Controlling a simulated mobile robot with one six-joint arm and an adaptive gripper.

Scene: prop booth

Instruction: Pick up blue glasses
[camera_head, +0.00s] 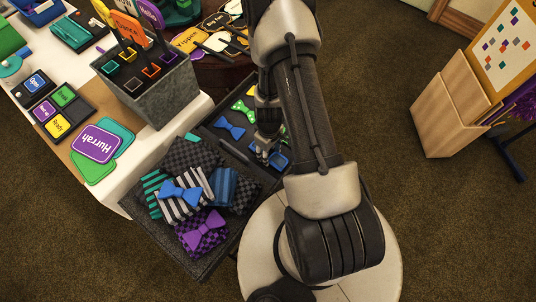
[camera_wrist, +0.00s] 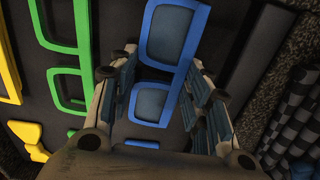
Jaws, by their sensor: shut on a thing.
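The blue glasses (camera_wrist: 192,46) lie between my fingers in the wrist view, with two tinted lenses in a thick blue frame. My gripper (camera_wrist: 162,78) is shut on the lower lens part, with one finger on each side. In the head view the blue glasses (camera_head: 281,161) show at the dark tray, partly hidden by my gripper (camera_head: 265,155). I cannot tell whether the glasses touch the tray.
Green glasses (camera_wrist: 70,88) and yellow glasses (camera_wrist: 8,75) lie left in the wrist view. The dark tray also holds a blue bow tie (camera_head: 230,129). Patterned cloths with a purple bow tie (camera_head: 202,229) lie left of it. A grey planter (camera_head: 160,95) stands on the table.

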